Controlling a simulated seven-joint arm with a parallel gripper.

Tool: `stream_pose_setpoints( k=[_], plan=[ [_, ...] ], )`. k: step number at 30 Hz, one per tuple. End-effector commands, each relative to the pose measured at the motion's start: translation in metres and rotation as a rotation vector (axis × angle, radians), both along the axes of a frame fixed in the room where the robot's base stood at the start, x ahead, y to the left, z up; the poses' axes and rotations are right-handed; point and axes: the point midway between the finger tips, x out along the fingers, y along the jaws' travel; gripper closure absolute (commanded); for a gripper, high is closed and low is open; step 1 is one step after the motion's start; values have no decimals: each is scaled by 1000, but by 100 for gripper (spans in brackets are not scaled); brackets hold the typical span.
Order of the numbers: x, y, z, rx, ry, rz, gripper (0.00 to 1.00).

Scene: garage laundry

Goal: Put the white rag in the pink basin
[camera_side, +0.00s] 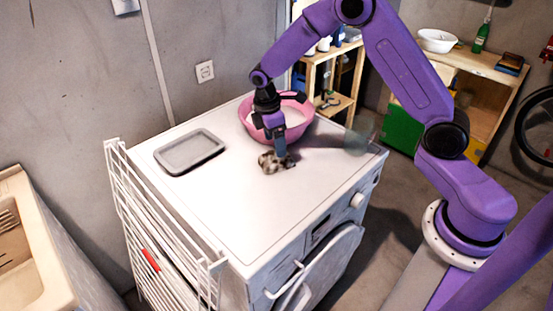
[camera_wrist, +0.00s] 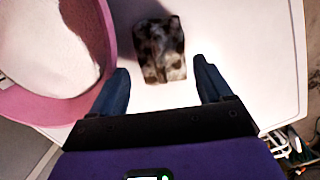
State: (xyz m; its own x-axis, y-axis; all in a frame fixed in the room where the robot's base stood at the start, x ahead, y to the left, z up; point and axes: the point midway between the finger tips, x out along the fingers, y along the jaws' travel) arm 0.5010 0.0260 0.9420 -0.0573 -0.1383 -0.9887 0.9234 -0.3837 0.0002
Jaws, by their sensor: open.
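A crumpled, mottled grey, dark and off-white cloth (camera_side: 271,163) lies on the white washing machine top, in front of the pink basin (camera_side: 301,128). It is the only loose cloth I see on the top, and it is not plain white. In the wrist view the cloth (camera_wrist: 160,50) lies beyond and between my fingertips. My gripper (camera_side: 281,152) is open, points down and is right at the cloth, partly over it. I cannot tell whether the fingers touch it. The basin (camera_wrist: 72,108) is at the left in the wrist view, with a white surface inside that may be lining or contents.
A grey tray (camera_side: 190,151) lies on the top at the left. A transparent glass-like object (camera_side: 362,136) stands near the right edge. A white drying rack (camera_side: 165,225) hangs along the left side. The front middle of the top is clear.

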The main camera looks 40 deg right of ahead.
Motion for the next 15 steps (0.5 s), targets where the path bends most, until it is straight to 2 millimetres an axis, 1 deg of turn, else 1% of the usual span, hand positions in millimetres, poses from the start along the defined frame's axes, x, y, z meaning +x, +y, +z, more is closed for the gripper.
stream_pose_setpoints(
  k=[3,7,10,15],
  plan=[
    [-1,-3,-18,-1,5,-1,21],
    [-2,-5,-34,-1,4,0,21],
    [-2,-6,-41,0,1,-1,21],
    [-2,-6,-43,0,0,0,21]
  ],
)
